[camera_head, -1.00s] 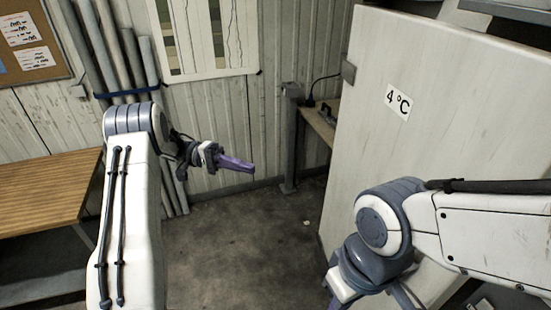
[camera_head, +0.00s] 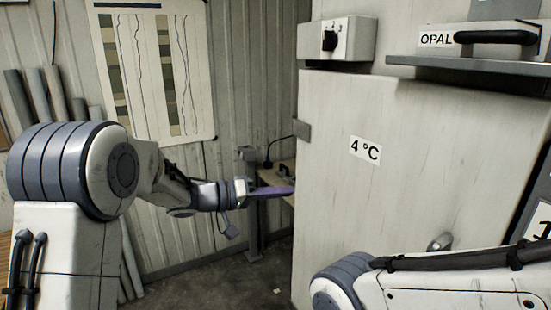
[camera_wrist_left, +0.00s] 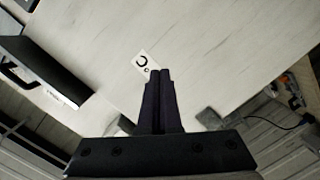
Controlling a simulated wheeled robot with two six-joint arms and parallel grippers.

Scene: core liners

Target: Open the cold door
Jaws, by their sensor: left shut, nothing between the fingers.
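The cold door (camera_head: 400,190) is a tall, pale, scuffed panel with a "4 °C" label (camera_head: 365,150). A grey hinge-like block is on its left edge. A small metal fitting (camera_head: 440,242), perhaps its handle, shows low on the door, just above my right arm. I cannot tell whether the door is fully shut. My left gripper (camera_head: 288,191) is shut and empty, its purple fingers reaching right beside the door's left edge. In the left wrist view the closed fingers (camera_wrist_left: 160,76) point toward the door face and its label. My right gripper is out of view.
A control box with a black knob (camera_head: 330,41) is above the door. A grey ledge (camera_head: 470,70) and a drawer labelled "OPAL" with a dark handle (camera_head: 495,37) are at upper right. A small table (camera_head: 285,170) stands behind my left gripper. Floor is clear at lower middle.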

